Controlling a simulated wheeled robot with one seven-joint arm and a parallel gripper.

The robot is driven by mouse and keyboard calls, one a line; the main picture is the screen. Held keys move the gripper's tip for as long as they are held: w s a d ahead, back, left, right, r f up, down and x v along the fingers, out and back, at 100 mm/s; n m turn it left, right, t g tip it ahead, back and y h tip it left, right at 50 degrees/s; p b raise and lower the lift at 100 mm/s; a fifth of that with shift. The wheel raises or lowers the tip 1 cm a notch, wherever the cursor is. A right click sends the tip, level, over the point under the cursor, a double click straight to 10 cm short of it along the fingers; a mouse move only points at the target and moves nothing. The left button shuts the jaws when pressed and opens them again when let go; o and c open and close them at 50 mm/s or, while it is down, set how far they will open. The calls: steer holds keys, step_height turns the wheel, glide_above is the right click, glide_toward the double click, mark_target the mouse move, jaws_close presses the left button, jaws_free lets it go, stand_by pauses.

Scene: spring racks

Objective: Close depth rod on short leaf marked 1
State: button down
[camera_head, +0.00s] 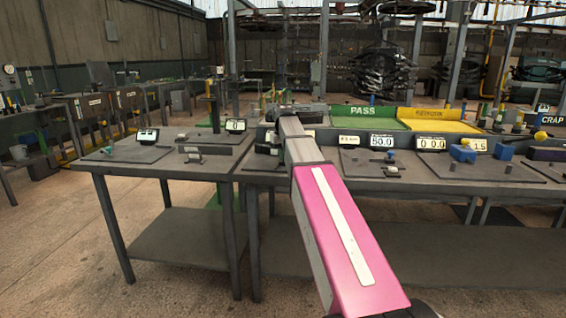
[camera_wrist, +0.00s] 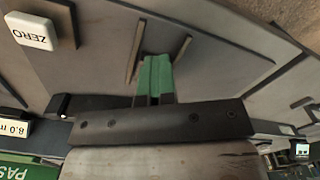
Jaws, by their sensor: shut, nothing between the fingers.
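In the wrist view, my gripper (camera_wrist: 155,60) shows as two green fingers pressed together, with nothing between them. They are over a grey plate (camera_wrist: 225,55). Two thin brownish strips (camera_wrist: 180,48) lie on either side of the fingertips; I cannot tell what they are. A white ZERO button (camera_wrist: 32,30) is on a dark block at the upper left. In the head view, my pink arm reaches over the benches and hides the gripper. I cannot make out the depth rod or a short leaf marked 1 in either view.
A green PASS tray (camera_head: 371,122) and a yellow tray (camera_head: 438,126) stand at the back of the right bench. The left bench (camera_head: 130,160) carries small fixtures and displays.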

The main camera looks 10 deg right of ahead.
stand_by(0.7)
steer(key=shift+r, duration=0.15)
step_height(320, 180, up, 7)
stand_by(1.1)
steer(key=shift+s, duration=0.15)
